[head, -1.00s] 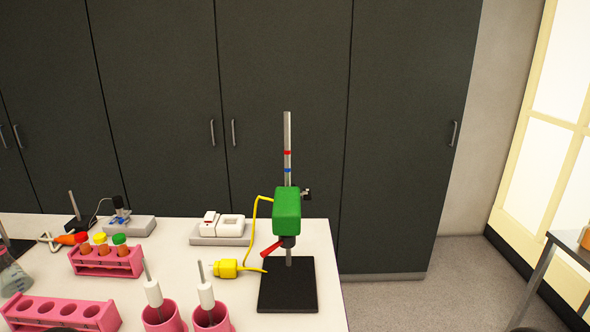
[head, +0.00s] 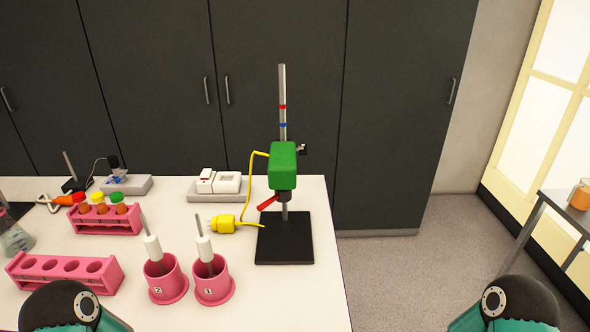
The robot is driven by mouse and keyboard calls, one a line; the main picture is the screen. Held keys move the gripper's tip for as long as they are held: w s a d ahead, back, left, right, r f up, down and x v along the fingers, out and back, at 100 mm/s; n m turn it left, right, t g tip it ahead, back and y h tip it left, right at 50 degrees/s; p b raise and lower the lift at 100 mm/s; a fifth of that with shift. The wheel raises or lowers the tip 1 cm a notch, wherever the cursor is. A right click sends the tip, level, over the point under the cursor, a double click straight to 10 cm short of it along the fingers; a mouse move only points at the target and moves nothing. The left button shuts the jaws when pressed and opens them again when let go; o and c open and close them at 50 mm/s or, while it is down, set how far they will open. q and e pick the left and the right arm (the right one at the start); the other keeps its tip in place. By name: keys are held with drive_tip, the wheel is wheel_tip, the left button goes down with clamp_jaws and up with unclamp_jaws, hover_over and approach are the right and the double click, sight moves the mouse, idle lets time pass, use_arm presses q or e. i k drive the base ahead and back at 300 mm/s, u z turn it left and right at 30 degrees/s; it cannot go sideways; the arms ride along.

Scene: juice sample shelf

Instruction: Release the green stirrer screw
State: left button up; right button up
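The green stirrer (head: 283,166) is mounted on an upright metal rod (head: 282,100) with a red and a blue band. The rod rises from a black base plate (head: 284,238) near the table's right edge. A small dark screw (head: 302,149) sticks out at the stirrer's upper right, beside the rod. Parts of my two arms show at the bottom left and bottom right. Neither gripper's fingers are in view.
Two pink holders (head: 213,289) marked with numbers, each with a white-handled tool, stand front centre. Pink racks (head: 104,218), one with several capped tubes, and a flask (head: 14,238) are at left. A white socket block (head: 219,189) sits behind. Right of the table is open floor.

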sight(301, 149)
drive_tip(key=z, duration=1.35)
drive_tip(key=i, duration=0.1)
drive_tip(key=u, duration=2.9)
drive_tip(key=k, duration=1.4)
drive_tip(key=z, duration=1.1)
drive_tip(key=i, duration=1)
drive_tip(key=u, duration=0.05)
